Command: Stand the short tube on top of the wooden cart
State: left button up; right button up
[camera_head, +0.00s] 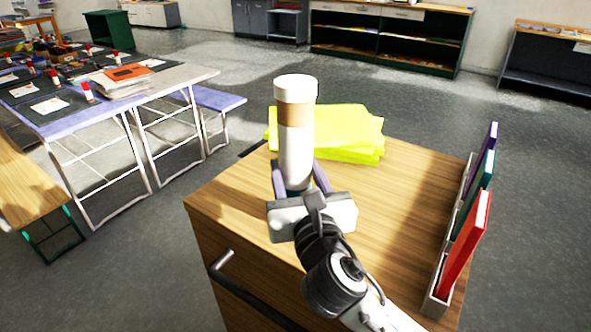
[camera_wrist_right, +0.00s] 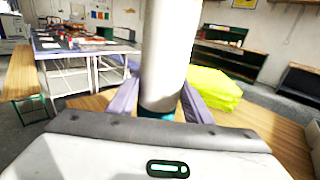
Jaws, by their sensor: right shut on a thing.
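The short tube (camera_head: 295,145) is white with a tan band and a white cap. It is upright at the left half of the wooden cart (camera_head: 385,215). My right gripper (camera_head: 297,180) is shut on the tube's lower part, a purple finger on each side. In the right wrist view the tube (camera_wrist_right: 165,55) rises between the fingers (camera_wrist_right: 160,105), with a teal part at its lower end. The gripper hides the tube's foot, so I cannot tell whether it touches the cart top. My left gripper is not in view.
A yellow folded stack (camera_head: 345,133) lies on the cart behind the tube. A rack (camera_head: 443,250) with red, teal and purple books stands along the cart's right edge. The cart's middle is clear. A cluttered table (camera_head: 150,88) and a bench (camera_head: 35,185) stand at left.

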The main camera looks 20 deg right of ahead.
jog(key=o, duration=1.1)
jog(key=shift+f, duration=0.1)
jog(key=shift+s, duration=0.1)
jog(key=s, duration=0.4)
jog(key=s+a, duration=0.1)
jog(key=s, duration=0.6)
jog(key=shift+s+a+r, duration=0.2)
jog(key=shift+s+a, duration=0.05)
jog(key=shift+s, duration=0.1)
